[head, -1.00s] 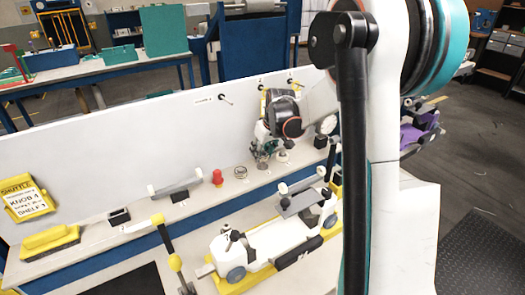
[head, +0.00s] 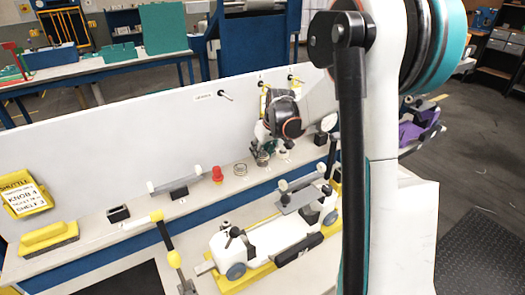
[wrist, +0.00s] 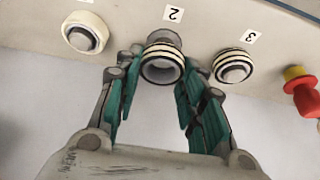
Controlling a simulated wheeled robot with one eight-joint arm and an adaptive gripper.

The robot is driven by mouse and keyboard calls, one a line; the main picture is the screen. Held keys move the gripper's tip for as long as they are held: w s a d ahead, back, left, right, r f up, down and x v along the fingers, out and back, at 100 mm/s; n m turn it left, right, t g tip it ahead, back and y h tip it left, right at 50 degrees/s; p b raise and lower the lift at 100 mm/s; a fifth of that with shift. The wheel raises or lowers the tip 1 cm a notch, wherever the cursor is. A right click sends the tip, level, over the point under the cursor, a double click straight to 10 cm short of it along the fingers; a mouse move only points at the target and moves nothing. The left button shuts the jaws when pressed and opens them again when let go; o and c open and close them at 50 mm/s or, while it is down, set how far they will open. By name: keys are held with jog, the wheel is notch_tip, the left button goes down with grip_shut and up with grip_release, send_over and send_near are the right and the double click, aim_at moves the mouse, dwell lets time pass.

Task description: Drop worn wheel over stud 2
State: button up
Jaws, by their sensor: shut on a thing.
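My gripper (wrist: 155,88) is shut on a striped cream-and-black wheel (wrist: 162,62) with a grey hollow middle, one teal finger at each side. The wheel is at the stud place marked 2 (wrist: 173,14). A grey round part shows just beyond it, partly hidden; I cannot tell how far the wheel is over the stud. In the head view my gripper (head: 264,147) points down at the shelf, its fingers partly hidden by the wrist, with the wheel (head: 263,158) low beneath it.
A white wheel (wrist: 85,32) sits left of place 2 and a striped wheel (wrist: 233,66) sits at place 3, both close to my fingers. A red knob (wrist: 300,90) stands farther right. The white back panel (head: 110,140) rises behind the shelf.

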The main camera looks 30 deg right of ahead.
jog(key=shift+f+b, duration=0.65)
jog(key=shift+f, duration=0.3)
jog(key=o, duration=1.2)
jog(key=shift+o, duration=0.2)
jog(key=shift+r, duration=0.1)
jog(key=v, duration=1.2)
